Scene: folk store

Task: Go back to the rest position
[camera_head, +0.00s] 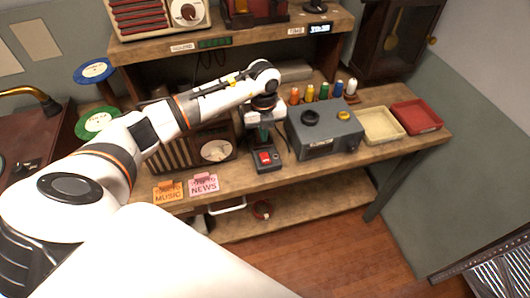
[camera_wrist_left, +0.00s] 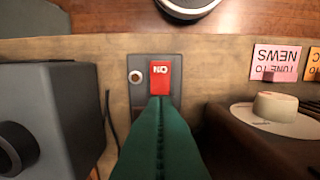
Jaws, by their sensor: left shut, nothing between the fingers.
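My left arm reaches in from the left in the head view. My left gripper (camera_head: 264,140) points down over a dark switch box with a red rocker switch (camera_head: 265,158) on the workbench. In the left wrist view the green fingers (camera_wrist_left: 158,105) are shut together with nothing between them. Their tips overlap the lower edge of the red switch (camera_wrist_left: 160,77); I cannot tell whether they touch it. The switch carries white lettering that appears upside down in the wrist view. My right gripper is not in view.
A brown radio (camera_head: 185,150) stands close left of the gripper, and a grey box (camera_head: 325,135) close right. Thread spools stand behind it. A cream tray (camera_head: 381,125) and a red tray (camera_head: 416,116) lie farther right. A shelf (camera_head: 235,38) overhangs the bench's back.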

